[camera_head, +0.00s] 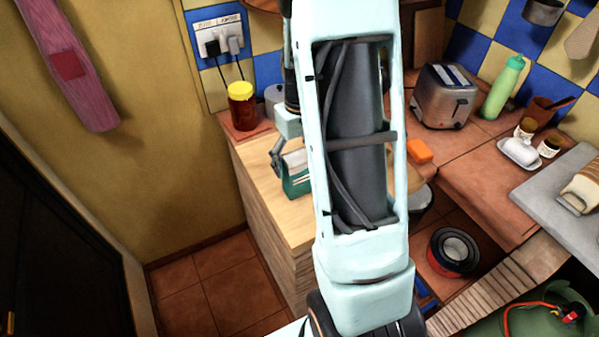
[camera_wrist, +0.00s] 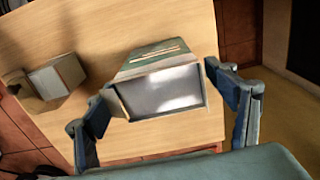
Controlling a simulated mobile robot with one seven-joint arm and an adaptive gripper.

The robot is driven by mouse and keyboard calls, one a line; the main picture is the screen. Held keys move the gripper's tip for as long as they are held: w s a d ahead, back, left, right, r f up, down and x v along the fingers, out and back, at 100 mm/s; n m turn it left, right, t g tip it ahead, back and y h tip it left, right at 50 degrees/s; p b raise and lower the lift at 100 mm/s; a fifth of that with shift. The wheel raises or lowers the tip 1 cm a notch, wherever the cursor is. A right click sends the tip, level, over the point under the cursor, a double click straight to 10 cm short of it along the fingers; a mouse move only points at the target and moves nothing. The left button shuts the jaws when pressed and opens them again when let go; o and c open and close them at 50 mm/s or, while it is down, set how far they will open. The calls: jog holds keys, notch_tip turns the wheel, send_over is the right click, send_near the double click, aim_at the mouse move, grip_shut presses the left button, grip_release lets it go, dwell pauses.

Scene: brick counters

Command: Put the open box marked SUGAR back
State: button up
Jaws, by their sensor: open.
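A teal open-topped box (camera_head: 297,187) stands on the wooden counter, partly hidden behind my arm in the head view. In the wrist view the box (camera_wrist: 160,90) shows its pale inside facing the camera; I cannot read a SUGAR marking. My gripper (camera_wrist: 157,83) is open, with one finger on each side of the box. The left finger looks very close to the box and the right finger stands near its far corner. I cannot tell whether either touches. In the head view my gripper (camera_head: 282,155) is at the box's upper left, partly hidden by my arm.
The wooden counter (camera_head: 262,168) has bare room around the box. A second pale box (camera_wrist: 58,76) stands at the left in the wrist view. A red-brown jar with a yellow lid (camera_head: 242,106) stands at the back. A toaster (camera_head: 443,96) and orange block (camera_head: 419,151) are right.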

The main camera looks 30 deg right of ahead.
notch_tip(320, 180, up, 7)
jog(key=shift+f, duration=0.1)
dwell(0.6)
